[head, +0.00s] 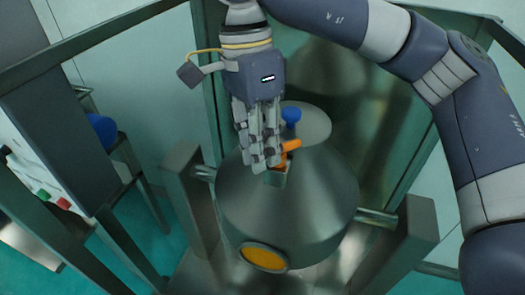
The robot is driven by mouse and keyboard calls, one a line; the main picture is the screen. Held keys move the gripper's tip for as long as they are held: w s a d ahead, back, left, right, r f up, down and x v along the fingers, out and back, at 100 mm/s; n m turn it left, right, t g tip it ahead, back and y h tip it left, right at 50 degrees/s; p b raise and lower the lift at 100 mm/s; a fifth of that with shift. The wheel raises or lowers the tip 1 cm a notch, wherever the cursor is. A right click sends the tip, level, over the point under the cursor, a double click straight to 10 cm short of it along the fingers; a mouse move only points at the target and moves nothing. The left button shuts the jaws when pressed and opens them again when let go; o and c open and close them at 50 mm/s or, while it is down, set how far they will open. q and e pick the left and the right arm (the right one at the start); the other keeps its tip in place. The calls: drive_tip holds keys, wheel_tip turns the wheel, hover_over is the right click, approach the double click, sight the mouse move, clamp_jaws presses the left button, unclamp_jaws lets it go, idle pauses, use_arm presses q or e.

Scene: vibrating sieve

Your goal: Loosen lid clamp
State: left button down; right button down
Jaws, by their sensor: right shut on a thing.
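The sieve's lid (325,205) is a grey metal cone on a round body with an orange disc low on its front. An orange clamp handle (291,146) sits on the cone's upper left. My right gripper (264,165) points down from above and is shut on the orange clamp handle, hiding part of it. A blue knob (291,115) stands on a pale round cover (315,128) just behind the clamp. My left gripper does not show.
Green frame posts and rails surround the sieve. Metal brackets flank it, one at left (190,205) and one at right (408,240). At far left are a control panel (45,185) with green and red buttons and a blue round object (102,131).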

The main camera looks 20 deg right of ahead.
drive_tip(key=shift+w+d+f+m+y+b, duration=0.15)
drive_tip(key=shift+w+m+y+b, duration=0.2)
drive_tip(key=shift+m, duration=1.05)
drive_tip(key=shift+w+d+r+m+y+b, duration=0.1)
drive_tip(key=shift+w+m+b, duration=0.3)
drive_tip(key=shift+m, duration=1)
drive_tip(key=shift+w+d+f+m+y+b, duration=0.15)
drive_tip(key=shift+w+m+y+b, duration=0.2)
drive_tip(key=shift+m, duration=1.05)
drive_tip(key=shift+r, duration=0.1)
drive_tip(key=c, duration=1.5)
unclamp_jaws()
drive_tip(key=shift+d, duration=0.1)
drive_tip(key=shift+c, duration=0.2)
drive_tip(key=shift+r, duration=0.1)
drive_tip(key=v, duration=0.7)
drive_tip(key=shift+r, duration=0.45)
